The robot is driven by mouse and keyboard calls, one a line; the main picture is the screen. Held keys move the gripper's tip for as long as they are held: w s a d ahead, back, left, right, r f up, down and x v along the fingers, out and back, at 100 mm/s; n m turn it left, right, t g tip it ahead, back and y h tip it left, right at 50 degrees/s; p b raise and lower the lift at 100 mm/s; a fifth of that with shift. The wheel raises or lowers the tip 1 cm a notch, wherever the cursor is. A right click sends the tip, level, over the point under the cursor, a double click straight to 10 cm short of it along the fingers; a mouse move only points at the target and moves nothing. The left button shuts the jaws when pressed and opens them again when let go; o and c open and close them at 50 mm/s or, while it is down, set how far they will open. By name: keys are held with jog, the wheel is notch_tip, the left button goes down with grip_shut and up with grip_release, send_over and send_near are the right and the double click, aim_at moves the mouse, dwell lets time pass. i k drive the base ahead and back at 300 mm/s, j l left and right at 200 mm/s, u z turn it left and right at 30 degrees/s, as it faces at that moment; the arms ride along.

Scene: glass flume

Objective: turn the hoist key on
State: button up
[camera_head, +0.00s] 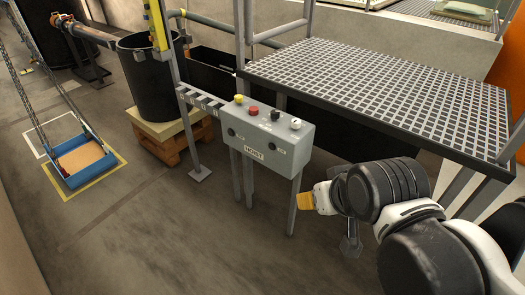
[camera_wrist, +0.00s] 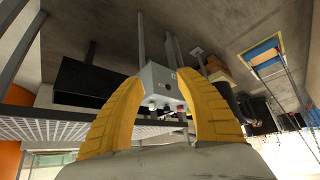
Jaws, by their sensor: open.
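The grey hoist control box (camera_head: 268,138), labelled HOIST, stands on posts beside the grated platform. Its sloped top carries a yellow button (camera_head: 239,99), a red button (camera_head: 253,110), a black knob (camera_head: 275,115) and a white-topped control (camera_head: 296,123). I cannot tell for sure which is the key or how it is turned. My gripper (camera_head: 307,200) is to the right of the box and below its top, apart from it. In the wrist view, my gripper (camera_wrist: 161,82) has its yellow fingers spread and empty, with the box (camera_wrist: 157,77) beyond them, appearing upside down.
The grated platform (camera_head: 380,90) with its rails is behind and right of the box. A black barrel (camera_head: 150,78) on a wooden pallet stands left. A blue tray (camera_head: 85,161) on chains rests on the floor at far left. The floor before the box is clear.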

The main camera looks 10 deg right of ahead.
aim_at(238, 98)
jog(key=i+u, duration=0.35)
jog(key=i+l+u, duration=0.1)
jog(key=i+u, duration=0.25)
jog(key=i, duration=0.15)
